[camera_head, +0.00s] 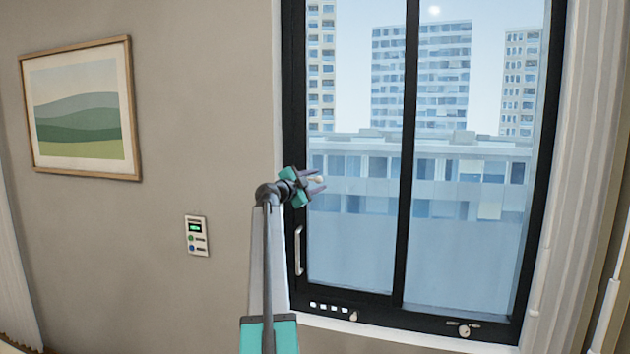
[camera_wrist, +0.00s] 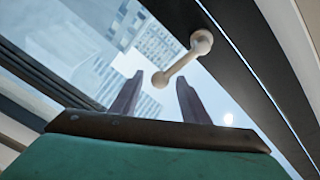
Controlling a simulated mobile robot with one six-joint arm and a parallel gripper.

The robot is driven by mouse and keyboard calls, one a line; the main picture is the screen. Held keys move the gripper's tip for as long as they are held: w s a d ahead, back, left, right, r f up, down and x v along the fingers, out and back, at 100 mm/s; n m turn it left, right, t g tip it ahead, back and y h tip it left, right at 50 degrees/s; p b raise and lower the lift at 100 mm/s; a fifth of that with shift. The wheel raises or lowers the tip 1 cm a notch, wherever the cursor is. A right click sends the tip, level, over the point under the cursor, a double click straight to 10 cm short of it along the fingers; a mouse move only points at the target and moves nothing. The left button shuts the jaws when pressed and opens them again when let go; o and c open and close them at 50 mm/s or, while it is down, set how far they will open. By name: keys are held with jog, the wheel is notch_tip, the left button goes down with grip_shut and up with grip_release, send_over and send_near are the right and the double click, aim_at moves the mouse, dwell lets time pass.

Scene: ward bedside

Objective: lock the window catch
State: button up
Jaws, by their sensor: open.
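The window catch looks like a cream lever (camera_wrist: 181,60) with rounded ends in the wrist view. Its upper end meets the dark window frame, and the lever slants out over the glass. Its lower end appears between my two fingertips; I cannot tell whether they touch it. My gripper (camera_head: 311,182) is open, with teal sides and dark fingers, at the left side of the window in the head view. A small pale end of the lever shows between the fingers there; the rest is hidden behind my gripper.
The black-framed window (camera_head: 411,200) has a pale pull handle (camera_head: 298,250) on its left frame. Small fittings (camera_head: 463,329) sit along the bottom rail. A wall panel (camera_head: 196,236) and framed picture (camera_head: 82,110) are left; a curtain (camera_head: 585,150) hangs right.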

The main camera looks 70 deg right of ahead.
grip_shut()
jog(key=shift+f, duration=0.15)
